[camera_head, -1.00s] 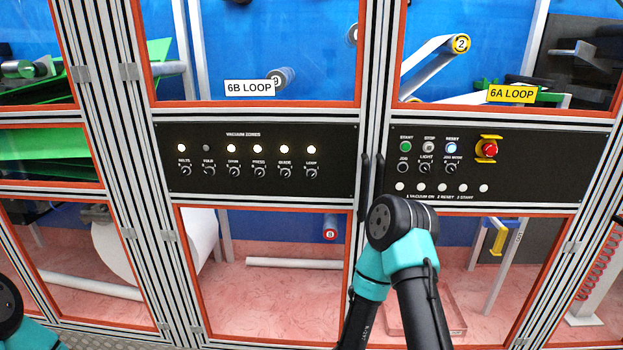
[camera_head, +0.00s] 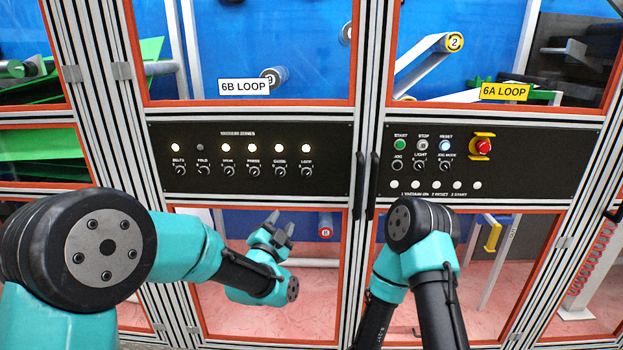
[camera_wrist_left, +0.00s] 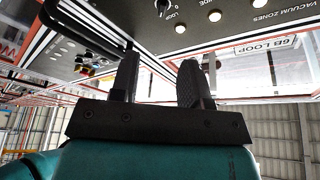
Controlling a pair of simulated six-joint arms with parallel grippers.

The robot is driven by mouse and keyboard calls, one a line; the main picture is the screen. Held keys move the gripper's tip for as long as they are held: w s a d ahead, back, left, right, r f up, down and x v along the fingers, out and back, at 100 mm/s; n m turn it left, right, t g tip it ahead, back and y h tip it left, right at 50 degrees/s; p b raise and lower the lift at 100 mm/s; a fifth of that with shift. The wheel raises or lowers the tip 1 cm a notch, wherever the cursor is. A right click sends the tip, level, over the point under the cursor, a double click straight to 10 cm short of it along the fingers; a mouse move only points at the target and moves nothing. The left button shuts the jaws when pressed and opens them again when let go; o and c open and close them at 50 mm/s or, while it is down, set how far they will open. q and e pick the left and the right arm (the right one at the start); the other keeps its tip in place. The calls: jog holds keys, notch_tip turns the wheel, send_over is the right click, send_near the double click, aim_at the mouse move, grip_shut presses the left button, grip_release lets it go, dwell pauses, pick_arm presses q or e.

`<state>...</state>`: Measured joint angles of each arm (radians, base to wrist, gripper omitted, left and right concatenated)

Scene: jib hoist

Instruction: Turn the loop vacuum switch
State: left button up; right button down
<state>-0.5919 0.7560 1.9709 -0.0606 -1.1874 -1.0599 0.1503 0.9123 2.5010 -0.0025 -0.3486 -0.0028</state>
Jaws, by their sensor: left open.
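The loop vacuum switch (camera_head: 307,171) is the rightmost black knob in the lower row of the vacuum zones panel (camera_head: 330,180), with a lit lamp (camera_head: 307,148) above it. In the left wrist view a knob marked LOOP (camera_wrist_left: 162,6) shows at the top edge, partly cut off. My left gripper (camera_head: 280,224) is open and empty, in front of the lower window, below and a little left of the switch and apart from it. Its two fingers (camera_wrist_left: 160,80) also show in the left wrist view. My right arm stands at the lower right; its gripper is not visible.
Several other knobs, such as the guide knob (camera_head: 279,171), sit left of the switch. Right of it are dark door handles (camera_head: 365,185) and the 6A control panel (camera_head: 545,165) with a red emergency stop (camera_head: 483,146). Space before the panel is clear.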

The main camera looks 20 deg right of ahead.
aim_at(307, 175)
pick_arm(q)
jog(key=shift+s+d+r, duration=0.2)
jog(key=shift+d+r, duration=0.25)
jog(key=shift+r, duration=0.25)
jog(key=x, duration=1.7)
jog(key=shift+w+r, duration=0.1)
jog(key=shift+r, duration=0.15)
grip_shut()
